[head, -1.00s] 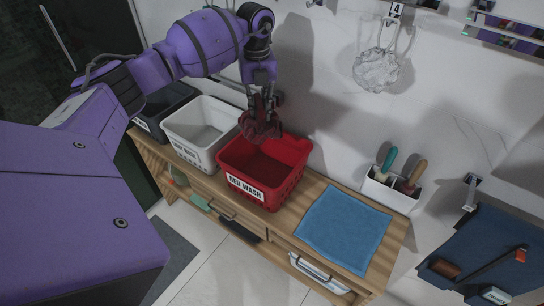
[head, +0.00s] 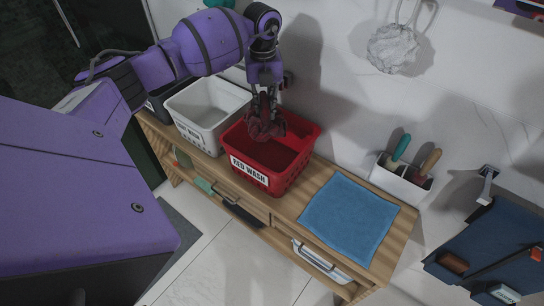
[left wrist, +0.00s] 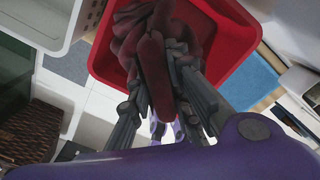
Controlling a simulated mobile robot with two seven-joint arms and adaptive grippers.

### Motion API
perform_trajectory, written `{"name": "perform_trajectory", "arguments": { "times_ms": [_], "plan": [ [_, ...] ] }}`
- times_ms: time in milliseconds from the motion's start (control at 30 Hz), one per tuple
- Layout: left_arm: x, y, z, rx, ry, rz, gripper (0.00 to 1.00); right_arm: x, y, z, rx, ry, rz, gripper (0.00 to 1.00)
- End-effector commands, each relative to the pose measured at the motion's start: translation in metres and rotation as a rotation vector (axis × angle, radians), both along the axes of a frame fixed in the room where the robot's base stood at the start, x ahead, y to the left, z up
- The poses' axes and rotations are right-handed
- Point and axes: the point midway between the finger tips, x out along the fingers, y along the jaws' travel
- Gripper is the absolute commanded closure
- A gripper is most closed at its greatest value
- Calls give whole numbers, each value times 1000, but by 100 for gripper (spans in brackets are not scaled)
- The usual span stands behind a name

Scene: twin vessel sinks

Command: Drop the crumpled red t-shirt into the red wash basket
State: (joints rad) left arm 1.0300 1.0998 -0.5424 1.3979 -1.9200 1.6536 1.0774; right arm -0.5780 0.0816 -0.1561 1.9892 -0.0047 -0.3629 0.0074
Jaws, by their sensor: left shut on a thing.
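The crumpled dark red t-shirt (head: 265,122) hangs from my left gripper (head: 264,92) at the upper left part of the red wash basket (head: 262,178). The basket is bright red with a white "RED WASH" label and stands on the wooden bench. In the left wrist view the t-shirt (left wrist: 152,62) is between the two fingers of my left gripper (left wrist: 168,90), with the red basket (left wrist: 225,45) behind and around it. The shirt's lower end is at or inside the basket opening; whether it touches the basket floor I cannot tell. My right gripper is not in view.
A white basket (head: 190,122) stands left of the red one, with a dark basket (head: 157,108) beyond it. A blue cloth (head: 350,220) lies flat to the right on the bench (head: 290,205). A white holder (head: 400,184) with two handled tools stands by the wall.

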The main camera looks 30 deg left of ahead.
Motion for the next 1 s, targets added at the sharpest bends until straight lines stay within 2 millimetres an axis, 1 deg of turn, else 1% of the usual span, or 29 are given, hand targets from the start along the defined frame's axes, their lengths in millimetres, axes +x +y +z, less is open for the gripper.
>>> {"name": "perform_trajectory", "arguments": {
  "times_ms": [33,167,200,467,567,667,1000],
  "plan": [
    [0,0,1,0,-1,0,79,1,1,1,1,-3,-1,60],
    [0,0,1,0,-1,0,62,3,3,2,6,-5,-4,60],
    [0,0,1,1,-1,0,60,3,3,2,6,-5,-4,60],
    [0,0,0,0,0,0,60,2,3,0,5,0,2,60],
    [1,0,5,1,-2,0,60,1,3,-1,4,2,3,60],
    [1,0,19,0,-4,-1,60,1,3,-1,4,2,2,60],
    [1,0,90,1,-4,0,60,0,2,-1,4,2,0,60]
  ]
}}
